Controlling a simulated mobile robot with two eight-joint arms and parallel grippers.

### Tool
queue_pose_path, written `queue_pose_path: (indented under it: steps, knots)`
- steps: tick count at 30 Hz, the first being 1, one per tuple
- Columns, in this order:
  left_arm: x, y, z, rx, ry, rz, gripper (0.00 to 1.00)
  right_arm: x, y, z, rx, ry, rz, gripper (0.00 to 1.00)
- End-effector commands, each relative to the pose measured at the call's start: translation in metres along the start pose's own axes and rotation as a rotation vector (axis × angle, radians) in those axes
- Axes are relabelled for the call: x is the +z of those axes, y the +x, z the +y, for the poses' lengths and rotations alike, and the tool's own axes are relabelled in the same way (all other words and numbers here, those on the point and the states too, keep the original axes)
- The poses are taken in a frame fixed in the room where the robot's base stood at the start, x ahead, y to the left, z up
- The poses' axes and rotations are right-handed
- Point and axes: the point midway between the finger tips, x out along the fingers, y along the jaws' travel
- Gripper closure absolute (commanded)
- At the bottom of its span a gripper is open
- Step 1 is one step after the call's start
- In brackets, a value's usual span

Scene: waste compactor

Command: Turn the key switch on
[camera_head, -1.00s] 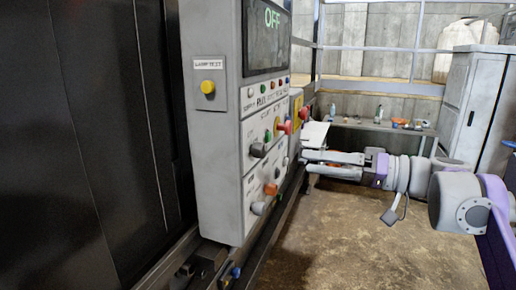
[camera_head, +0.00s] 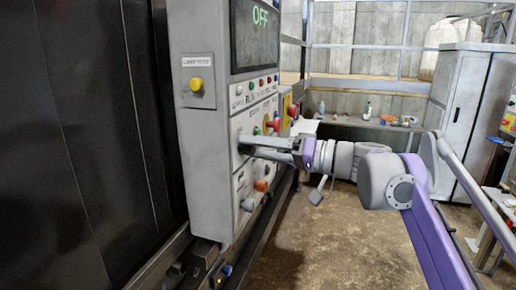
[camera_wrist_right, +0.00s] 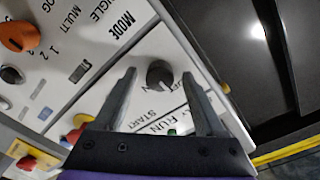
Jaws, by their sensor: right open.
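The grey control panel (camera_head: 205,150) stands at the left of the head view, and its screen (camera_head: 255,35) reads OFF. In the right wrist view a round black switch knob (camera_wrist_right: 159,75) sits on the white panel face, with partly readable lettering beside it. My right gripper (camera_head: 246,145) is at the panel face. The right wrist view shows its two fingers (camera_wrist_right: 160,78) apart, one on each side of the black knob, with gaps visible. My left gripper is not in view.
An orange knob (camera_wrist_right: 18,36) and another black knob (camera_wrist_right: 12,75) sit near a MODE label. In the head view a red button (camera_head: 293,110) projects from the panel, and a yellow button (camera_head: 196,84) is on its side. A grey cabinet (camera_head: 460,95) stands behind; floor is clear right of the panel.

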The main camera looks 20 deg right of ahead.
Motion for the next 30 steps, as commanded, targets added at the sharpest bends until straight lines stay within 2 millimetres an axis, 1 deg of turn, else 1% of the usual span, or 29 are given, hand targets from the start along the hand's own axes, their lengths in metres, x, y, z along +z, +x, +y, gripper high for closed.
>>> queue_pose_path:
  steps: [4, 5, 6, 8, 9, 11, 12, 16, 17, 25, 30]
  knots:
    - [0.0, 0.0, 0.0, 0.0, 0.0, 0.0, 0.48, 0.0, -0.0002, 0.0001, 0.0, 0.0, 0.0, 0.28]
    - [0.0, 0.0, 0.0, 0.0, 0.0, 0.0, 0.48, 0.0, -0.0002, 0.0001, 0.0, 0.0, 0.0, 0.32]
    - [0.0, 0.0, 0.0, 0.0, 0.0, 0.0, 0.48, 0.0001, -0.0002, 0.0001, 0.0, 0.0, 0.0, 0.39]
    - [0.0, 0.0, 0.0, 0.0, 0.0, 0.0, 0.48, 0.0001, -0.0002, 0.0001, 0.0, 0.0, 0.0, 0.5]
    - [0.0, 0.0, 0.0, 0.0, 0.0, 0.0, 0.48, 0.0001, -0.0003, 0.0001, 0.0, 0.0, 0.0, 0.57]
    - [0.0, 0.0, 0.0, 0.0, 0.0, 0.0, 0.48, 0.0001, -0.0003, 0.0001, 0.0, 0.0, 0.0, 0.68]
    - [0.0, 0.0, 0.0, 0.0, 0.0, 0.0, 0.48, 0.0001, -0.0003, 0.0001, 0.0, 0.0, 0.0, 0.75]
    - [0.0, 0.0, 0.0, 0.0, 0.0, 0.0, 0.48, 0.0001, -0.0004, 0.0001, 0.0, 0.0, 0.0, 0.98]
    - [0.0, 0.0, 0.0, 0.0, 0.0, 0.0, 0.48, 0.0001, -0.0004, 0.0001, 0.0, 0.0, 0.0, 1.0]
    - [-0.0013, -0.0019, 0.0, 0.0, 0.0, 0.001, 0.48, -0.0003, -0.0004, -0.0003, 0.001, 0.015, -0.001, 1.0]
    - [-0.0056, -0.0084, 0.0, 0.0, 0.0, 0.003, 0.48, -0.0013, -0.0004, -0.0013, 0.002, 0.072, -0.002, 1.0]
